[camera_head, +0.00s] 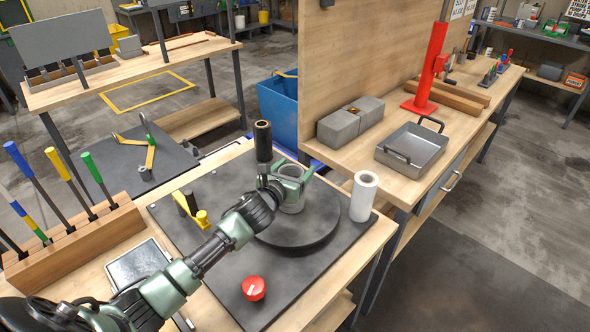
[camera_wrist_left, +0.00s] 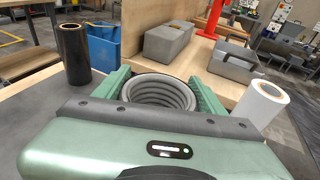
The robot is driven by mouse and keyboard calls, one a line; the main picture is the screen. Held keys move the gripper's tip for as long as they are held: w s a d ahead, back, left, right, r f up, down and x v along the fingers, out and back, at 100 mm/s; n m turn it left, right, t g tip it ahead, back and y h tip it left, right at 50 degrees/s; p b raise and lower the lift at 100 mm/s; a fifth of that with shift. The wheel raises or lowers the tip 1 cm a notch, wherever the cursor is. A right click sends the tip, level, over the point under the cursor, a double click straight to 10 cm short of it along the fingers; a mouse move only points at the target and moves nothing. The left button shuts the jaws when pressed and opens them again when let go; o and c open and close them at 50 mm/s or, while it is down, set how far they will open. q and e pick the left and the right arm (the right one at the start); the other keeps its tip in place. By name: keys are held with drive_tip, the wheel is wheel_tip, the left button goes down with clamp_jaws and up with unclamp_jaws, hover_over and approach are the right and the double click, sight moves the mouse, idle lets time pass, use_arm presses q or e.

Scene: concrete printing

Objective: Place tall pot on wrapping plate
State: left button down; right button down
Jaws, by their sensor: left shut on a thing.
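The tall pot (camera_head: 293,202) is a grey cylinder with a ringed, ribbed inside that shows in the left wrist view (camera_wrist_left: 160,90). My left gripper (camera_head: 291,181) is shut on it near the top, with green fingers on either side. The pot looks upright. It is over the round dark wrapping plate (camera_head: 325,228), toward the plate's far side; whether its base touches the plate I cannot tell. My gripper and wrist hide part of the pot and plate. My right gripper is not in view.
A white roll (camera_head: 363,196) stands close to the plate's right edge and a black roll (camera_head: 263,141) behind it. A red knob (camera_head: 254,288) and yellow-black handle (camera_head: 198,215) are on the dark board. A metal tray (camera_head: 412,150) and grey blocks (camera_head: 350,121) are on the right bench.

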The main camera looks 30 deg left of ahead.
use_arm(q)
drive_tip(key=shift+r, duration=0.1)
drive_tip(key=shift+c, duration=1.4)
unclamp_jaws()
drive_tip(key=shift+f, duration=0.2)
drive_tip(key=shift+o, duration=0.5)
drive_tip(key=shift+r, duration=0.1)
drive_tip(key=shift+s, duration=0.15)
drive_tip(key=b+v, duration=0.1)
drive_tip(key=v, duration=1.1)
